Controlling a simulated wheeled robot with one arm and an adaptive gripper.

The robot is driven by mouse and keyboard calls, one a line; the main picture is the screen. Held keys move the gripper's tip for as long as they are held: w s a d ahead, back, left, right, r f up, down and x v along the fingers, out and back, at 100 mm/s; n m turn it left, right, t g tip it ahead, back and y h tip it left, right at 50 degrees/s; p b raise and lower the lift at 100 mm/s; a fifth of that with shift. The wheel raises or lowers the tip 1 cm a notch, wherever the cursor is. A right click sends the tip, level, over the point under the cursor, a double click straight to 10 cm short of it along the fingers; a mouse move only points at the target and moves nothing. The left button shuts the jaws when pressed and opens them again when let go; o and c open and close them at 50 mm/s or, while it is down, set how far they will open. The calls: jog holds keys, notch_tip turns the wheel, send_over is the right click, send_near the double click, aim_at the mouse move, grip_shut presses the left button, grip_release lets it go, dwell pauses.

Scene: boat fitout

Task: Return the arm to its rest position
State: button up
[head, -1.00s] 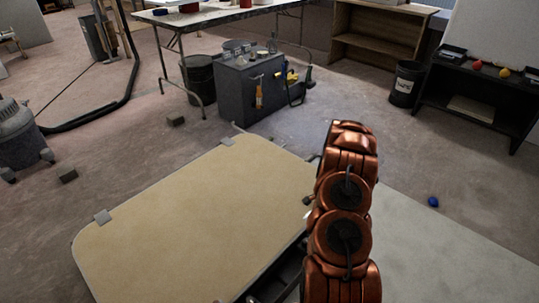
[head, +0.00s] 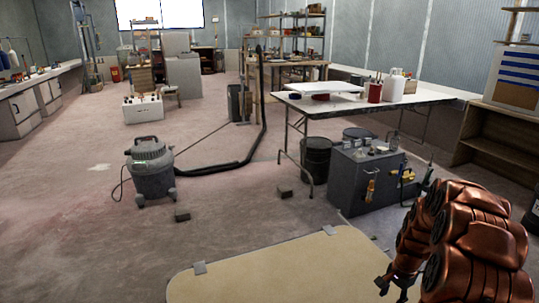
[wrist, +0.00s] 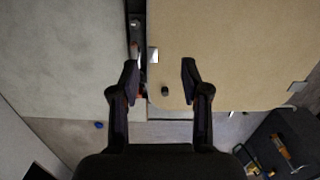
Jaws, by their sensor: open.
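My gripper (wrist: 159,84) shows in the wrist view with its two dark fingers spread apart and nothing between them. It hangs above the edge of a tan panel (wrist: 225,50). A small dark knob-like piece lies on or by the panel, between the fingers in the picture. In the head view my copper-coloured arm is folded at the lower right; its lower end (head: 383,284) is partly hidden and small. The tan panel also shows in the head view (head: 285,272), with grey clips at its edge.
A grey tool cabinet (head: 350,186) stands beyond the panel, close to my arm. A folding table (head: 420,97) is behind it. A shop vacuum (head: 151,170) with a black hose stands at left. A small blue ball (wrist: 99,125) lies on the floor. Open floor (head: 90,240) is at left.

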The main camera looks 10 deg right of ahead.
jog(key=s+a+r+n+p, duration=0.25)
jog(key=a+r, duration=0.35)
jog(key=r, duration=0.3)
jog(key=s+a+r+n+g+p, duration=0.15)
jog(key=s+a+r+p, duration=0.3)
jog(key=r, duration=0.45)
jog(key=s+a+r+n+t+p, duration=0.1)
jog(key=s+a+r+n+p, duration=0.2)
jog(key=a+r, duration=0.45)
jog(key=s+a+r+n+p, duration=0.2)
jog(key=s+r+p, duration=0.2)
jog(key=s+r, duration=0.2)
jog(key=s+a+r+n+g+p, duration=0.1)
jog(key=s+a+r+n+p, duration=0.1)
jog(key=s+r, duration=0.5)
jog(key=s+a+r+n+p, duration=0.2)
jog(key=s+r+p, duration=0.3)
jog(key=s, duration=0.4)
jog(key=shift+a+r+n+h+p, duration=0.3)
jog(key=shift+a+r+n+h, duration=0.15)
jog(key=shift+r, duration=0.35)
jog(key=shift+c, duration=0.4)
